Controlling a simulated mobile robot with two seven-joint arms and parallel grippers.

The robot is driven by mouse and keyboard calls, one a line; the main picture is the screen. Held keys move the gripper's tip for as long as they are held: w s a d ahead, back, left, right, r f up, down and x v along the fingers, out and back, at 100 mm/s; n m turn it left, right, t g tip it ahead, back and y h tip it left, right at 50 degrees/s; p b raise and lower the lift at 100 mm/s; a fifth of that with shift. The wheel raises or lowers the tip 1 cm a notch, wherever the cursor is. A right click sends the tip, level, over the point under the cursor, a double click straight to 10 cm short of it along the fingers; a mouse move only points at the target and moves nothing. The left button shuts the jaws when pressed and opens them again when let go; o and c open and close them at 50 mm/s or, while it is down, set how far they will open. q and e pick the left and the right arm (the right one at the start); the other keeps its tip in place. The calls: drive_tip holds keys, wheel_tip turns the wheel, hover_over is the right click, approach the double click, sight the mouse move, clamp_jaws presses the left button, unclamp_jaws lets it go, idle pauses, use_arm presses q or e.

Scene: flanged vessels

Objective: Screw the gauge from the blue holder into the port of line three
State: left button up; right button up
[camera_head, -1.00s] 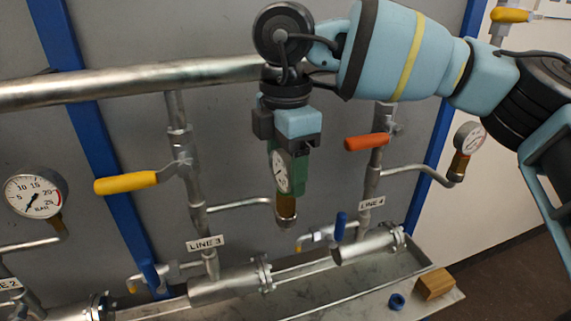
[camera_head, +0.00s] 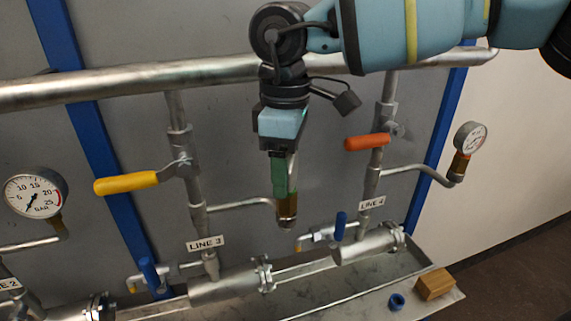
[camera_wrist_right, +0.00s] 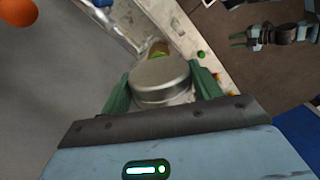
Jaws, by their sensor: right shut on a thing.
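My right gripper (camera_head: 284,172) is shut on the gauge (camera_wrist_right: 160,78), with its green fingers on either side of the round metal case. The gauge is upright; its dial is hidden in the head view. Its brass lower part (camera_head: 287,205) is at the upturned port (camera_head: 290,221) of line three, in line with it and seemingly touching. I cannot tell how deep the thread sits. The blue holder (camera_head: 397,301) is a small empty-looking ring on the tray ledge. What looks like my left gripper (camera_wrist_right: 243,40) shows small in the right wrist view, its jaw state unclear.
A yellow-handled valve (camera_head: 127,183) and the LINE 3 label (camera_head: 206,243) are left of the port. An orange handle (camera_head: 367,142) and line four's gauge (camera_head: 470,138) are on the right. A wooden block (camera_head: 435,284) lies beside the holder. A thick pipe (camera_head: 150,77) runs behind my wrist.

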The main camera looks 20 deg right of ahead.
drive_tip(key=shift+r, duration=0.2)
drive_tip(key=shift+m, duration=0.3)
drive_tip(key=o, duration=1)
drive_tip(key=shift+o, duration=1.3)
drive_tip(key=shift+f, duration=0.15)
drive_tip(key=shift+r, duration=3.95)
drive_tip(key=shift+c, duration=0.3)
